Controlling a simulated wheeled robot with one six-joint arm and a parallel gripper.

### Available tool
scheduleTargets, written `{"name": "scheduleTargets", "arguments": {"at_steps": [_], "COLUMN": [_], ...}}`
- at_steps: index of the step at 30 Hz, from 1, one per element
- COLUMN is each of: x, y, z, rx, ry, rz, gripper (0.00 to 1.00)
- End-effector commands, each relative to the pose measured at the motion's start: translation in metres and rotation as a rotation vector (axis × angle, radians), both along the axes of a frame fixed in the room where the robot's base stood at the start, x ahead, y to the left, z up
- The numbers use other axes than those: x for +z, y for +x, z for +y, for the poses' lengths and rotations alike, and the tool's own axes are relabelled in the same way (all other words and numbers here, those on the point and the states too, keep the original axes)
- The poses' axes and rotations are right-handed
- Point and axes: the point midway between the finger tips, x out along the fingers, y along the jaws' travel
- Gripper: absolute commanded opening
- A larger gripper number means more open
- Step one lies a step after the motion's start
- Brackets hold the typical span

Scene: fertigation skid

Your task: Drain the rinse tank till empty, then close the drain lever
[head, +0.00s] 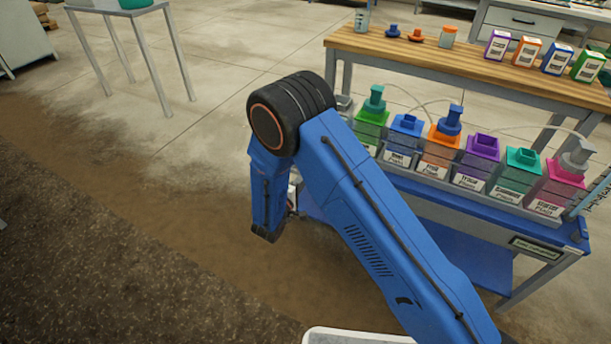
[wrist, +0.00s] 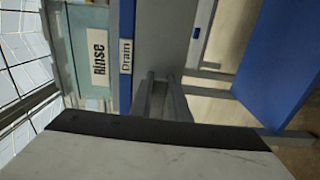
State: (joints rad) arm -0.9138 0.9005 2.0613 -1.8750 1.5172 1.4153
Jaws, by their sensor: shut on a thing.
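In the wrist view, the rinse tank (wrist: 82,25) is a pale teal, see-through wall with a white "Rinse" label (wrist: 98,57). Next to it, a "Drain" label (wrist: 126,56) sits on a blue strip. My gripper (wrist: 162,76) shows as two close grey fingers against a grey panel beside the Drain label. It is shut on the drain lever, which is mostly hidden between the fingers, so its angle cannot be told. The tank's water level cannot be made out. In the head view, my blue arm hides the gripper, lever and tank.
In the head view, a blue skid (head: 480,205) carries a row of coloured bottles (head: 481,160) right of my arm. A wooden bench (head: 420,55) with small boxes stands behind. A white tub (head: 345,335) is at the bottom edge.

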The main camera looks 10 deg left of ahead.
Motion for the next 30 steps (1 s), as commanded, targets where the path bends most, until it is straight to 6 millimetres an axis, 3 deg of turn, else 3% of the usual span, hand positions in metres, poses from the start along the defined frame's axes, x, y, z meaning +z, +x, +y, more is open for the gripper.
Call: {"name": "scheduleTargets", "arguments": {"at_steps": [8,9,11,23,30], "x": [-0.002,-0.002,-0.002,-0.001,-0.001], "y": [-0.001,-0.001,-0.001,-0.005,-0.039], "z": [-0.001,-0.001,-0.001,0.002,0.015], "rx": [-0.001,-0.001,-0.001,0.001,0.004], "ry": [-0.001,-0.001,-0.001,-0.001,-0.001], "rz": [0.003,0.004,0.003,0.001,0.003], "gripper": [0.00,0.20,0.34,0.34,0.34]}}
